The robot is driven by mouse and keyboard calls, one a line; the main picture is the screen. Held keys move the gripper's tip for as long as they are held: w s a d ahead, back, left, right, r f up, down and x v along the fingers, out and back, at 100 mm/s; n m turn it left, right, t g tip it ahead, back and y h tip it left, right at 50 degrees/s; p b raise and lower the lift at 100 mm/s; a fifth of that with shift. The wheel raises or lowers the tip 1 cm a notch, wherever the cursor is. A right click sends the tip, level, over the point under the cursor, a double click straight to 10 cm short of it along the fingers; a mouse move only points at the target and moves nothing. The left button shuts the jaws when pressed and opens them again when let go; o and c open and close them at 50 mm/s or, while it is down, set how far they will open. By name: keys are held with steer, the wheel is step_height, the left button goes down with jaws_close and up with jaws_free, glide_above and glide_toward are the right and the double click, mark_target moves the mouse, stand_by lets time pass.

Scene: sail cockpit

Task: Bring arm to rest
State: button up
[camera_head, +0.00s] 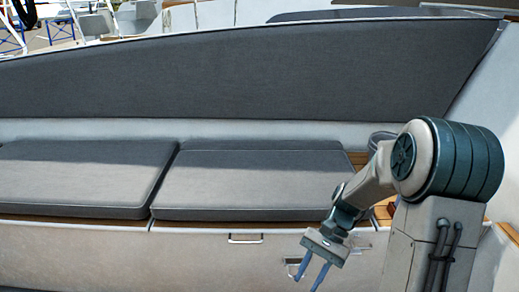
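My gripper (312,272) hangs at the lower right of the head view, pointing down. Its two blue fingers are apart, and nothing shows between them. My arm folds down from a large dark round joint at the right. The gripper is in front of the pale bench front, below the seat cushions. Parts of the bench's right end are hidden behind my arm.
Two grey seat cushions (248,182) lie on a wood-topped bench with a tall grey backrest (240,75) behind. The pale bench front (190,258) has a metal handle (245,240). A dark round object (380,138) shows partly behind my arm.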

steer(key=s+d+r+n+t+h+p, duration=0.1)
steer(key=s+r+n+t+h+p, duration=0.1)
steer(key=r+p, duration=0.3)
steer(key=s+d+r+n+t+h+p, duration=0.1)
steer(key=s+r+n+t+h+p, duration=0.1)
steer(key=r, duration=1.1)
steer(key=s+d+r+n+t+h+p, duration=0.1)
steer(key=s+r+n+t+h+p, duration=0.1)
steer(key=r+t+p, duration=0.3)
steer(key=shift+s+r+t+p, duration=0.3)
steer(key=shift+s+r+p, duration=0.35)
steer(key=shift+r+p, duration=1.15)
